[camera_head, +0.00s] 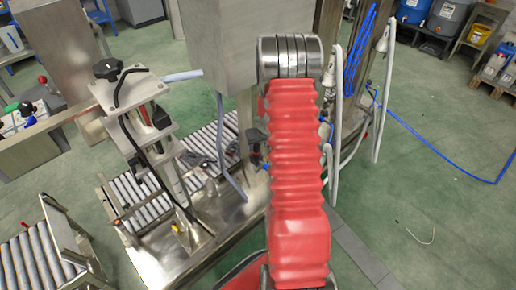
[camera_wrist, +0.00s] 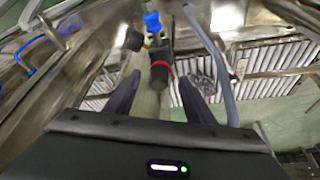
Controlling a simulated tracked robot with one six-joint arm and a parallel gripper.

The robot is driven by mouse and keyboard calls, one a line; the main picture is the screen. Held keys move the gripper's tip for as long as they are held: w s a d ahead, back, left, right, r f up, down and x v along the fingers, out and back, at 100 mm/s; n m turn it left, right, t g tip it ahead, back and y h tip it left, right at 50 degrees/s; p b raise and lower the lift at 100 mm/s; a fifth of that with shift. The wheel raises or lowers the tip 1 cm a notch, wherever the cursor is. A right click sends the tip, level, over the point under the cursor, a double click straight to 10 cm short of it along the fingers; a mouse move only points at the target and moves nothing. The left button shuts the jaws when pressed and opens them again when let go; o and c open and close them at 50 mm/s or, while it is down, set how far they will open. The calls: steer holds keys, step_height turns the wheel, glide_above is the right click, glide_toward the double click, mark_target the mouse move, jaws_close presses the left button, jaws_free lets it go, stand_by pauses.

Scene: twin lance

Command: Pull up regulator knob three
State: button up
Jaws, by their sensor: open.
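In the wrist view, a black knob with a red ring (camera_wrist: 160,72) shows just beyond the fingertips, roughly centred between them. A second dark knob (camera_wrist: 133,40) and a blue fitting (camera_wrist: 152,22) lie farther up in the picture. No number is readable, so I cannot tell which knob is regulator knob three. My gripper (camera_wrist: 160,88) is open, one dark finger on each side of the line to the red-ringed knob. I cannot tell whether either finger touches it. In the head view, my red-sleeved arm reaches up, and my gripper is hidden.
In the head view, a steel cabinet (camera_head: 219,40) stands beside my arm. A lance frame with a black top knob (camera_head: 107,68) stands left, over a roller conveyor (camera_head: 140,200). A grey hose (camera_wrist: 212,55) runs close to the right finger.

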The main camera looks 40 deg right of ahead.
mark_target(258, 147)
steer(key=shift+x, duration=1.9)
steer(key=shift+c, duration=0.3)
jaws_close()
